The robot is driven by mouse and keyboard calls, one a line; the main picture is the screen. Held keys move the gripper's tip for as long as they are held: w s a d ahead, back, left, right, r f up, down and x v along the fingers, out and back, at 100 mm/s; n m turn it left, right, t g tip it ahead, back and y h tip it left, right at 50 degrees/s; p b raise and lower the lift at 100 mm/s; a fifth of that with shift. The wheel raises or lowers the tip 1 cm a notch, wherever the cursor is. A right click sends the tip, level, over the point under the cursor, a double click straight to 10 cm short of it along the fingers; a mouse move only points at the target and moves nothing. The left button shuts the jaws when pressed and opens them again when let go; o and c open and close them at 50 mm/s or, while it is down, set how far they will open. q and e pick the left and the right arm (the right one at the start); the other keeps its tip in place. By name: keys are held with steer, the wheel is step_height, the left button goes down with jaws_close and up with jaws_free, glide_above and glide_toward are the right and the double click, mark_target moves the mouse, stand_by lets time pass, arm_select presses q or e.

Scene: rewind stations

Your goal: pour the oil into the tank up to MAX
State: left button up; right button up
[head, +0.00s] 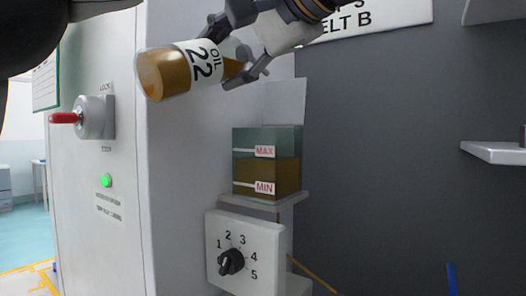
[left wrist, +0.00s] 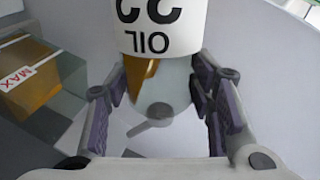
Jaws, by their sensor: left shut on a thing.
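My left gripper (head: 228,52) is shut around the clear bottle labelled OIL 22 (head: 178,70), which also shows in the left wrist view (left wrist: 150,38). The bottle lies almost on its side, its base to the left and a little lower, with amber oil inside. It is above and left of the tank (head: 243,142), apart from it. No stream of oil shows. The tank is clear greenish and holds amber oil, its surface between MIN and MAX, a little below the MAX line. The tank is at the left in the left wrist view (left wrist: 65,118). My right gripper is not in view.
The tank stands on a small ledge (head: 290,201) above a numbered dial box (head: 262,245). A grey cabinet (head: 120,200) with a red-handled lever (head: 65,118) and a lit green lamp (head: 105,180) is at left. A white shelf (head: 495,152) juts out at right.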

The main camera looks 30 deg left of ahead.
arm_select(q)
steer(key=shift+w+f+m+g, duration=0.1)
steer(key=shift+f+m+g, duration=0.2)
steer(key=shift+f+m, duration=0.25)
stand_by(1.8)
